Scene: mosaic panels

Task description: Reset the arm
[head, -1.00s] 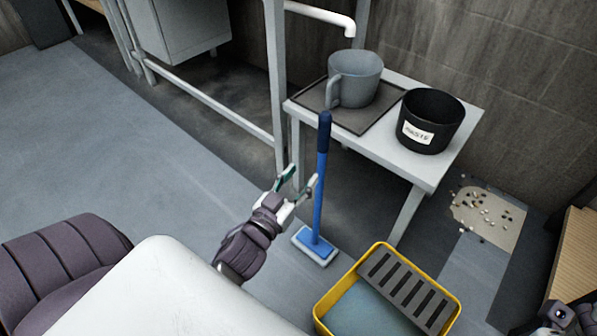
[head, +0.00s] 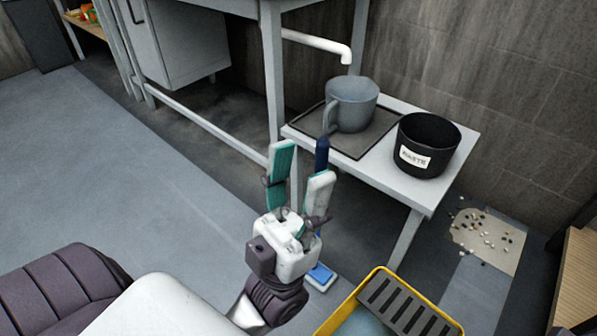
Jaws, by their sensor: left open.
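My left gripper (head: 299,188) is raised in the middle of the head view. Its two fingers, with teal inner pads, point up and stand apart with nothing between them. It stands in front of a blue-handled mop (head: 322,155), whose dark grip shows above the right finger. The mop's blue and white head (head: 321,277) shows on the floor. The gripper hides most of the handle. I cannot tell whether the gripper touches the mop. My right gripper is not in view.
A white table (head: 432,190) carries a grey mug (head: 352,104) on a dark tray (head: 375,142) and a black waste bin (head: 427,145). A yellow bucket (head: 372,281) stands in front. Pebbles lie on a beige patch (head: 490,240) at right. The left floor is clear.

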